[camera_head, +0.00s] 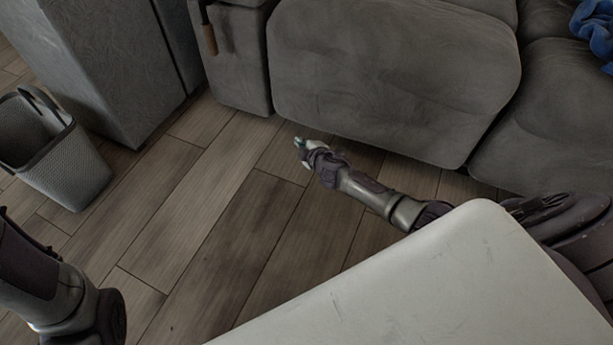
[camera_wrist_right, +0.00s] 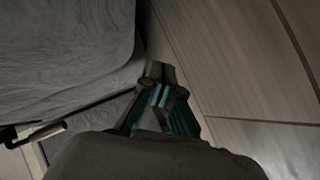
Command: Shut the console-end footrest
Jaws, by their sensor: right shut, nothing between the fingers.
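A grey padded footrest panel (camera_head: 395,75) fills the upper middle of the head view, below the couch seat. It looks upright and close to the couch front; I cannot tell whether it is fully shut. A lever with a wooden grip (camera_head: 209,38) hangs on the couch's left end; it also shows in the right wrist view (camera_wrist_right: 48,132). My right gripper (camera_head: 301,145) is shut and empty, low over the floor in front of the panel's lower left, apparently apart from it. Its fingertips show in the wrist view (camera_wrist_right: 161,88). My left gripper is out of view.
A grey woven basket (camera_head: 62,165) with a handle stands on the floor at left. A tall grey block (camera_head: 100,65) stands behind it. Another couch section (camera_head: 550,125) is at right, with blue cloth (camera_head: 596,28) above. The wooden floor (camera_head: 215,215) between is clear.

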